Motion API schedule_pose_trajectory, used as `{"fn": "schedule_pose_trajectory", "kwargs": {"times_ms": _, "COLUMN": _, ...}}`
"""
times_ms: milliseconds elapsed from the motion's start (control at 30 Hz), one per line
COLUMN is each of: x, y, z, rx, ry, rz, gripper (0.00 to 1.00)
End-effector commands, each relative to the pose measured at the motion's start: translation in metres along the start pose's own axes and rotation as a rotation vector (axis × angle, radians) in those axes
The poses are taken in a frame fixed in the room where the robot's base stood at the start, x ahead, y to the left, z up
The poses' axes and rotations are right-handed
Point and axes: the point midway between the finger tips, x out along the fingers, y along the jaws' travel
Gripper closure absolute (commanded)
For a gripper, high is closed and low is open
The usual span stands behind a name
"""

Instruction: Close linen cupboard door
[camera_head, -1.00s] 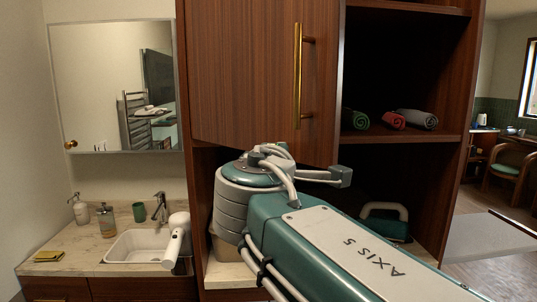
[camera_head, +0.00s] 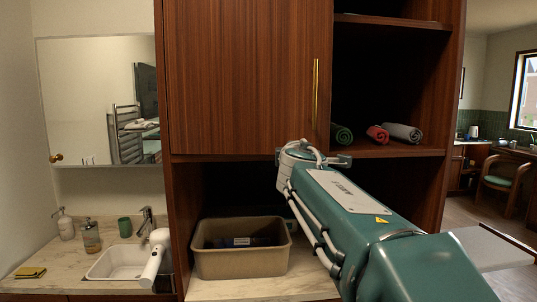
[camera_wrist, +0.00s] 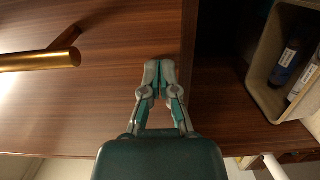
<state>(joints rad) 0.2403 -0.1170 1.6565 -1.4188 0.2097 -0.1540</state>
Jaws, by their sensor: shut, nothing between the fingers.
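The linen cupboard door (camera_head: 240,80) is a dark brown wood panel with an upright brass handle (camera_head: 316,92) near its right edge. In the head view it lies in line with the cupboard front, and I see no clear gap. In the wrist view the door (camera_wrist: 90,105) fills the left part, with the handle (camera_wrist: 40,61) at far left. My gripper (camera_wrist: 159,66) is shut and empty, its fingertips at the door face near the panel's edge. Whether they touch it I cannot tell.
Open shelves right of the door hold rolled green (camera_head: 341,134), red (camera_head: 378,134) and grey (camera_head: 403,132) towels. A tan bin (camera_head: 240,264) stands in the open compartment below and shows in the wrist view (camera_wrist: 262,75). A sink (camera_head: 118,262) and a hair dryer (camera_head: 156,258) are at left.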

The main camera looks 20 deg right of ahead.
Motion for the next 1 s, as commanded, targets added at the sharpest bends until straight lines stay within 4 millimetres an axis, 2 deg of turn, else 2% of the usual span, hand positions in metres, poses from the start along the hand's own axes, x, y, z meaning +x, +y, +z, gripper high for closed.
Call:
{"fn": "schedule_pose_trajectory", "kwargs": {"times_ms": 200, "x": 0.027, "y": 0.0, "z": -0.001, "rx": -0.001, "ry": -0.001, "rz": 0.0, "gripper": 1.0}}
{"fn": "schedule_pose_trajectory", "kwargs": {"times_ms": 400, "x": 0.042, "y": 0.0, "z": -0.002, "rx": -0.002, "ry": 0.0, "rz": 0.001, "gripper": 1.0}}
{"fn": "schedule_pose_trajectory", "kwargs": {"times_ms": 1000, "x": 0.05, "y": 0.0, "z": 0.0, "rx": 0.001, "ry": 0.001, "rz": 0.0, "gripper": 1.0}}
